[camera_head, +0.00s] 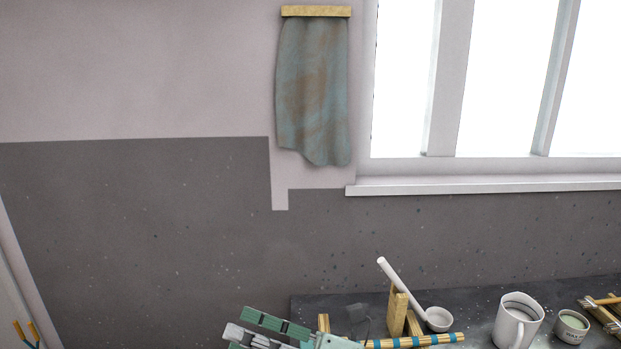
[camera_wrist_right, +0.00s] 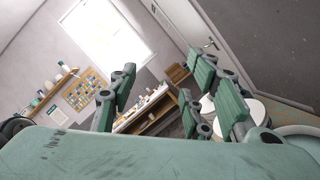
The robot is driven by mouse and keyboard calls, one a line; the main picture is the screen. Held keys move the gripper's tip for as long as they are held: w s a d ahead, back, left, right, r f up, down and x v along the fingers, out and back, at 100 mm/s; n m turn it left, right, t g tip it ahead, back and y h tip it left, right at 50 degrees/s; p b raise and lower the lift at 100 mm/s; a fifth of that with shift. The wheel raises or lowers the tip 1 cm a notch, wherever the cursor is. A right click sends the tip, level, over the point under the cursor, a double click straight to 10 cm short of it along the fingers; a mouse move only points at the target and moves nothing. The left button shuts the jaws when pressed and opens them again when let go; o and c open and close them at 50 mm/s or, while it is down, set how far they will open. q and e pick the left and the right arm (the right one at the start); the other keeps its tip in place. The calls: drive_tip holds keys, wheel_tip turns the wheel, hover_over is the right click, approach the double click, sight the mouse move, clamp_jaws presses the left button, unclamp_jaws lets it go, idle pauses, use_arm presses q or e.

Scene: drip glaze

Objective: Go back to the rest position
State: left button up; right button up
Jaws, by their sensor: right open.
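My right gripper (camera_head: 240,325) shows at the bottom of the head view, left of the dark worktop, with its green-padded fingers pointing left. It is open, with nothing seen between the fingers. In the right wrist view its fingers (camera_wrist_right: 163,92) stand apart, and the room shows between them. My left gripper is in neither view.
The dark worktop (camera_head: 480,290) holds a wooden stand (camera_head: 398,312) with a white-handled ladle (camera_head: 395,277), a white mug (camera_head: 518,322) and a small bowl of pale green glaze (camera_head: 571,327). A blue-banded wooden piece (camera_head: 415,341) lies in front. A cloth (camera_head: 313,90) hangs on the wall.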

drive_tip(key=w+d+r+m+t+h, duration=0.1)
drive_tip(key=w+d+m+t+h, duration=0.35)
drive_tip(key=d+m+t, duration=0.5)
drive_tip(key=w+d+m+t+h, duration=0.3)
drive_tip(key=d+m+t+h, duration=0.35)
drive_tip(key=m, duration=0.65)
drive_tip(key=s+d+f+m+g+h, duration=0.25)
drive_tip(key=d+f+m+h, duration=0.35)
drive_tip(key=f, duration=0.3)
drive_tip(key=s+d+f+m+g+h, duration=0.1)
drive_tip(key=d+f+m+g+h, duration=0.3)
drive_tip(key=d+f+m, duration=0.4)
drive_tip(key=s+f+m+g+y, duration=0.15)
drive_tip(key=s+f+g, duration=0.35)
drive_tip(key=s+f, duration=0.5)
drive_tip(key=s+f+m+g, duration=0.2)
drive_tip(key=s+f+g, duration=0.45)
drive_tip(key=s, duration=0.65)
wheel_tip(320, 180, down, 28)
drive_tip(key=s+b, duration=0.1)
drive_tip(key=b, duration=0.1)
drive_tip(key=s+d+f+g+b, duration=0.1)
drive_tip(key=s+d+f+b, duration=0.1)
drive_tip(key=s+f, duration=1.5)
drive_tip(key=shift+d+f+n+g, duration=0.15)
drive_tip(key=shift+f+n+g, duration=0.15)
drive_tip(key=shift+f, duration=0.3)
